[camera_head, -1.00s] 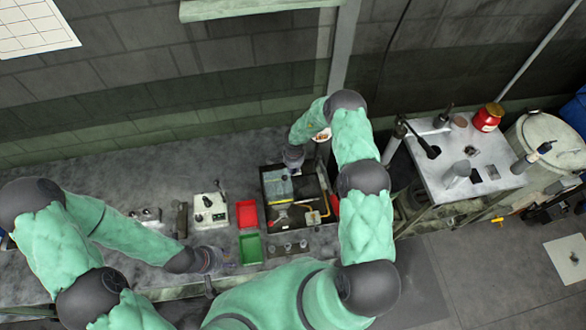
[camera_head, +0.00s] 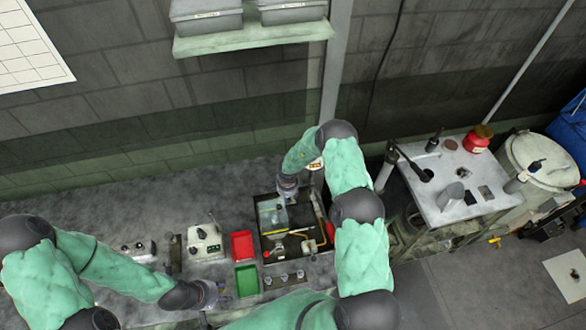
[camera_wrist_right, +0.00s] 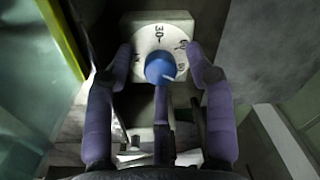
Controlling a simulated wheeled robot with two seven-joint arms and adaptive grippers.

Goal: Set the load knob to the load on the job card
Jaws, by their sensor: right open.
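The load knob is a blue round knob (camera_wrist_right: 160,68) with a pale pointer mark, set on a pale dial plate (camera_wrist_right: 160,32) with dark numbers. A "30" shows at the top of the plate; the other numbers are partly hidden by fingers. The pointer aims to the lower right. My right gripper (camera_wrist_right: 160,85) is open, with its purple fingers around the knob; I cannot tell whether they touch it. In the head view the arm reaches down at the back of the open-topped machine (camera_head: 263,258). My left gripper (camera_head: 222,293) is low over the bench front, its fingers too small to read. I cannot make out a job card.
A red bin (camera_head: 242,245) and a green bin (camera_head: 246,280) stand left of the machine, beside a pale control box (camera_head: 205,242). A yellow-edged clear panel (camera_wrist_right: 40,45) is close on the left of the right wrist view. A side table (camera_head: 455,180) stands at right.

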